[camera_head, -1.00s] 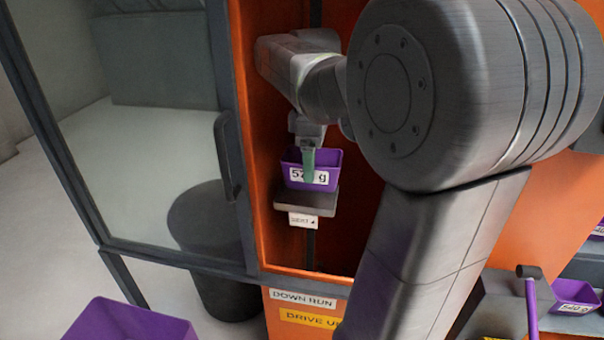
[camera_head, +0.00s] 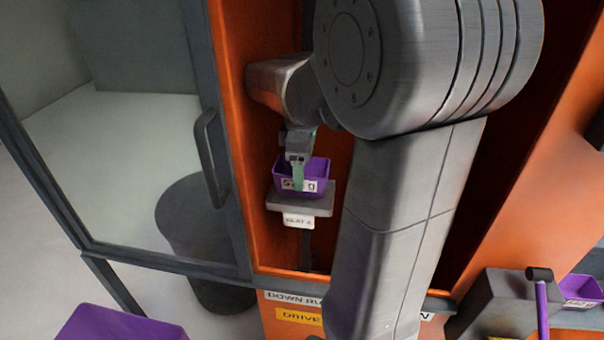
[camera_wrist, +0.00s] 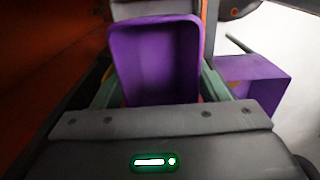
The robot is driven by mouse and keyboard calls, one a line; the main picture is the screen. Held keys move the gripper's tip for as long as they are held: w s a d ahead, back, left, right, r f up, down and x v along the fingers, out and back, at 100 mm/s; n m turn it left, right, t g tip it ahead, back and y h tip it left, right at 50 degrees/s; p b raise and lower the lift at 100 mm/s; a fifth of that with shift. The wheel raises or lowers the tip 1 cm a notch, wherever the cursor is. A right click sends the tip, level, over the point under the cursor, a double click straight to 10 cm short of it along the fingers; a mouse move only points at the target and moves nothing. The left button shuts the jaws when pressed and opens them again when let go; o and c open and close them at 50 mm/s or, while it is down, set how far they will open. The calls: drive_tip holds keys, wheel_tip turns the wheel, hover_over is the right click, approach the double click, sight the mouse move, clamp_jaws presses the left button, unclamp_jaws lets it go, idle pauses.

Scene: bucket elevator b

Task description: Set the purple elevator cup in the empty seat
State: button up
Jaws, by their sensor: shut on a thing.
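The purple elevator cup (camera_head: 316,174) is inside the orange casing, with a white label on its front that my gripper partly covers. My gripper (camera_head: 298,178) is shut on the cup at its near wall. The cup is upright at the grey seat (camera_head: 300,205), which has a white tag (camera_head: 298,221) below its front edge. I cannot tell whether the cup's base touches the seat. In the wrist view the cup (camera_wrist: 155,60) shows its open, empty inside between my green fingers (camera_wrist: 160,92). Part of the seat is hidden under the cup.
The orange casing (camera_head: 235,150) closely surrounds my arm. Its glazed door (camera_head: 120,150) with a dark handle (camera_head: 210,155) stands open at left. A purple bin (camera_head: 115,325) is at lower left. Another purple cup (camera_head: 580,290) and a purple-shafted lever (camera_head: 541,300) are at lower right.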

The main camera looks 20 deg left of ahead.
drive_tip(key=shift+f, duration=0.95)
drive_tip(key=shift+f, duration=0.25)
drive_tip(key=shift+f, duration=0.3)
drive_tip(key=shift+s+d+f+b, duration=0.1)
drive_tip(key=shift+f+b, duration=0.1)
drive_tip(key=shift+b, duration=0.1)
drive_tip(key=c, duration=0.4)
drive_tip(key=o, duration=1.5)
drive_tip(key=shift+f, duration=0.1)
drive_tip(key=shift+r, duration=0.35)
